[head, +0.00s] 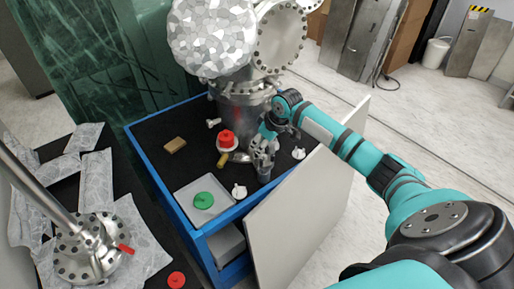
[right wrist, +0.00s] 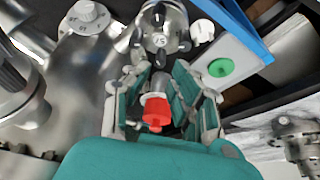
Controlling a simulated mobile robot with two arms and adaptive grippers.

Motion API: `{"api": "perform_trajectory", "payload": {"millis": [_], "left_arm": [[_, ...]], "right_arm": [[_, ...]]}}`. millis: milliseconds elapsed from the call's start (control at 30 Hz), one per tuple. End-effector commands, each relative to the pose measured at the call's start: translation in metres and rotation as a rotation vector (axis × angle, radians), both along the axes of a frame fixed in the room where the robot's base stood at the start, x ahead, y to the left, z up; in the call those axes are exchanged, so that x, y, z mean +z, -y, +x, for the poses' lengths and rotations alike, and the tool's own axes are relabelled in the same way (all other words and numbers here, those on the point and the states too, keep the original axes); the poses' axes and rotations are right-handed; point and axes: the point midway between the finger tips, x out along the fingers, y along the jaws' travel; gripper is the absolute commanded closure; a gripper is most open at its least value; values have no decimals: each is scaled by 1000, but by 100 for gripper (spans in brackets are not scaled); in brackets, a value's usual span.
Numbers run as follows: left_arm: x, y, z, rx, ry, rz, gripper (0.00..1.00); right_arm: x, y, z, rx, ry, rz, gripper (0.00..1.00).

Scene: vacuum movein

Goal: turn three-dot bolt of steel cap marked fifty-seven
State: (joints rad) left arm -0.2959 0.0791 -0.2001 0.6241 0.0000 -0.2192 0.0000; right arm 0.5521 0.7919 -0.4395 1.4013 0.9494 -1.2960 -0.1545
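In the right wrist view, a small steel cap (right wrist: 163,38) with several dark bolts around it lies just beyond my right fingertips. The fifty-seven mark and the dots are too small to read. My right gripper (right wrist: 160,75) has its teal finger pads apart, one on each side of a grey cylinder with a red end (right wrist: 157,112). I cannot tell whether the pads press on it. In the head view, my right gripper (head: 263,160) points down over the right part of the black table top. It hides what lies under it. My left gripper is not in view.
A green disc (head: 203,199) sits on a grey tray (head: 190,210). White caps (head: 239,191) (head: 299,153) lie close by. A large steel chamber (head: 243,95) rises behind.

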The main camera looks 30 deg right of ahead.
Motion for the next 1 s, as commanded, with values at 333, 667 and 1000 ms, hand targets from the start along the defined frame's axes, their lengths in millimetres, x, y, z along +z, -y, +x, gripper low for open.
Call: {"api": "perform_trajectory", "payload": {"millis": [333, 667, 1000], "left_arm": [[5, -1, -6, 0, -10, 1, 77], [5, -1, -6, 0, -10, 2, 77], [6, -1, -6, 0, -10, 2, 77]], "right_arm": [[-36, -4, 15, -1, 1, -2, 77], [-38, -5, 15, 0, 1, -2, 80], [-37, -5, 15, -1, 1, -2, 100]]}}
